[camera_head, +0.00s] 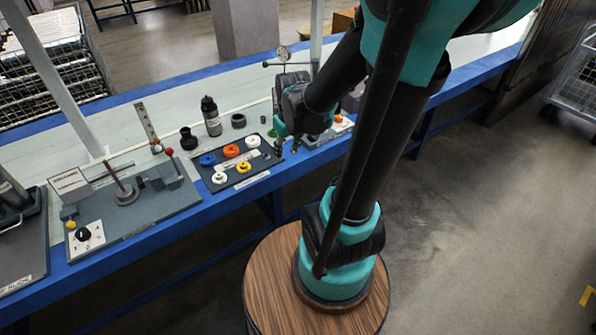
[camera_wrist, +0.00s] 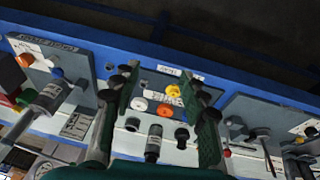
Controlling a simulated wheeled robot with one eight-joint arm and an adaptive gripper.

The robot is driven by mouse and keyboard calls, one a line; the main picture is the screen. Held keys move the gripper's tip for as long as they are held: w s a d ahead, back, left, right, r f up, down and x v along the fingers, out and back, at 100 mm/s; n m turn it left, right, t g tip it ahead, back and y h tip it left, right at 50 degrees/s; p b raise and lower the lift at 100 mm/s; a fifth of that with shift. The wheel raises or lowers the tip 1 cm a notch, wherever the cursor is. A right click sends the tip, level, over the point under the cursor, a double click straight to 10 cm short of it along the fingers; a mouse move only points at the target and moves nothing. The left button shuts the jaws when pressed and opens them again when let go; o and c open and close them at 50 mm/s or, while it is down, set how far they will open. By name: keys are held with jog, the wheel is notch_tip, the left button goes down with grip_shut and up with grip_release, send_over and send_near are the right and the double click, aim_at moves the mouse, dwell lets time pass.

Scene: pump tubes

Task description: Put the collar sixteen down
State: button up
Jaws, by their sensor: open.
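I cannot read which is collar sixteen. My gripper (camera_head: 287,149) is at the tray's right end, fingers pointing down. In the wrist view my gripper (camera_wrist: 160,78) is open, with nothing held between its fingers. Beyond the fingers show the orange collar (camera_wrist: 165,109), the white collar (camera_wrist: 139,104) and the yellow collar (camera_wrist: 172,90).
A black bottle (camera_head: 211,117) and dark cylindrical parts (camera_head: 189,139) stand behind the tray. A grey fixture board (camera_head: 130,205) with an upright rod is to the left. The blue bench edge (camera_head: 215,205) runs in front.

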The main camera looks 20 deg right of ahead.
jog(key=s+f+m+t, duration=0.1)
jog(key=s+m, duration=0.3)
jog(key=s, duration=0.4)
jog(key=shift+s+d+f, duration=0.2)
jog(key=shift+d+f, duration=0.2)
jog(key=shift+f, duration=0.2)
dwell(0.4)
